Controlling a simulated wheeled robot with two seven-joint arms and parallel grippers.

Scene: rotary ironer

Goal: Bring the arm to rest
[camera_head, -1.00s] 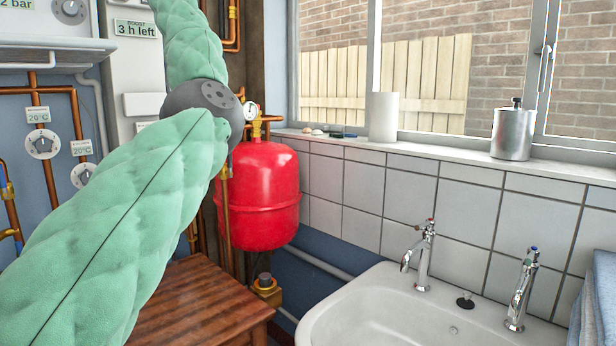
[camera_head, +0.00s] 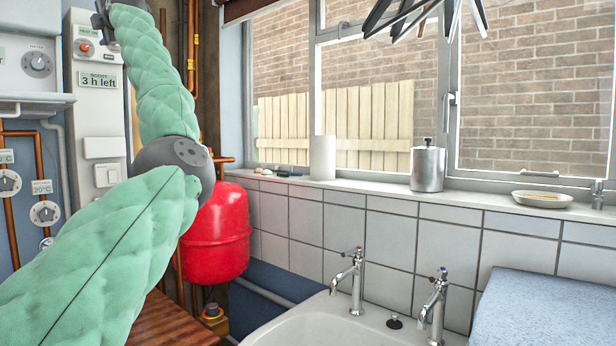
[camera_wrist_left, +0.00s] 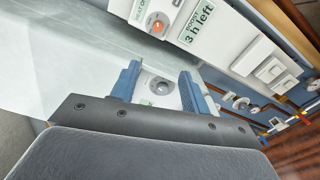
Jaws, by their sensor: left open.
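My left arm, in a green quilted sleeve (camera_head: 165,100), comes in from the left in the head view and bends upward at a dark grey joint. Its wrist is at the top left, in front of the white control box (camera_head: 98,120); the fingertips are not clear there. In the left wrist view my left gripper (camera_wrist_left: 160,85) is open, its two blue fingers apart with nothing between them. A grey dial (camera_wrist_left: 160,87) on a white panel shows behind the gap. My right gripper is not in view.
A red tank (camera_head: 217,235) stands beside my forearm. A white sink (camera_head: 320,325) with two taps is at the lower middle. The window sill (camera_head: 480,200) holds a white roll (camera_head: 322,157), a metal canister (camera_head: 427,168) and a soap dish (camera_head: 541,199). Copper pipes run at left.

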